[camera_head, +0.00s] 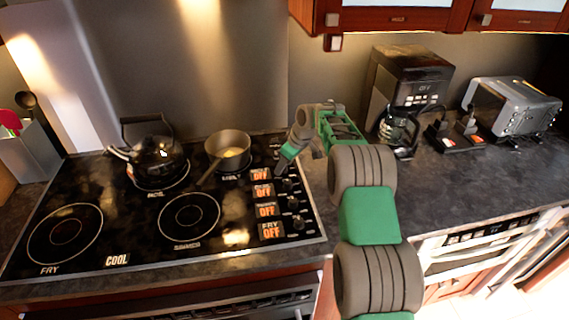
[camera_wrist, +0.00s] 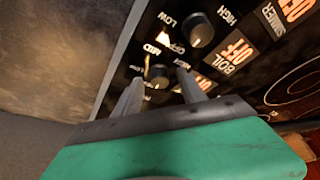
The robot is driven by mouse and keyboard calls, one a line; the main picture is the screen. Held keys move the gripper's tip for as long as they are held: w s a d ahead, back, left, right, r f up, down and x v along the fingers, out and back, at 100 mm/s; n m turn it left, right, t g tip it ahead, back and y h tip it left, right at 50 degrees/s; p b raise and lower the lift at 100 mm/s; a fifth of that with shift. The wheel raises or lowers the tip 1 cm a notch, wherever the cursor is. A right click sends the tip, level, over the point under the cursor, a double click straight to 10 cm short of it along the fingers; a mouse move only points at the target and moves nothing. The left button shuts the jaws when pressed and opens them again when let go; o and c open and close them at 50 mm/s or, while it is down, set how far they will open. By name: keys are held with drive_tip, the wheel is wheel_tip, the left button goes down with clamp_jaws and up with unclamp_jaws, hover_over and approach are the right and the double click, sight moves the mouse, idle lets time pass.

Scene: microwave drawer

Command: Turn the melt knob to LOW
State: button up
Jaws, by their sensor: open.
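The melt knob (camera_wrist: 158,75) is a dark round knob on the black cooktop, with LOW, MID and HIGH marks around it. In the wrist view it lies between and just beyond my two fingertips. My gripper (camera_wrist: 160,80) is open, with one finger on each side of the knob; whether either touches it I cannot tell. In the head view my gripper (camera_head: 283,166) points down at the far end of the knob row and hides the melt knob. The melt display (camera_head: 260,174) reads OFF. The knob's pointer is not clear.
The boil knob (camera_wrist: 201,29) is close beside the melt knob. More knobs (camera_head: 293,203) run toward the front. A pot (camera_head: 228,148) with yellow contents sits left of my gripper, and a kettle (camera_head: 158,158) farther left. A coffee maker (camera_head: 408,80) stands right.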

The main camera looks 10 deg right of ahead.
clamp_jaws()
idle(0.4)
drive_tip(key=shift+b, duration=0.3)
drive_tip(key=m+h+b, duration=0.1)
drive_tip(key=m+b, duration=0.2)
drive_tip(key=shift+a+f+t, duration=0.15)
drive_tip(key=shift+t, duration=0.25)
drive_tip(key=m+h+b, duration=0.1)
drive_tip(key=m+b, duration=0.1)
drive_tip(key=m, duration=0.3)
drive_tip(key=m+h+b, duration=0.1)
drive_tip(key=shift+s+a+m+t+h, duration=0.1)
drive_tip(key=shift+a+m+t+h, duration=0.05)
drive_tip(key=shift+m+t+h, duration=0.2)
drive_tip(key=shift+r+m+h, duration=0.15)
drive_tip(key=shift+m+h, duration=0.2)
drive_tip(key=shift+m, duration=0.65)
drive_tip(key=shift+r+m+h, duration=0.1)
drive_tip(key=shift+m+h, duration=0.2)
drive_tip(key=shift+m, duration=0.65)
unclamp_jaws()
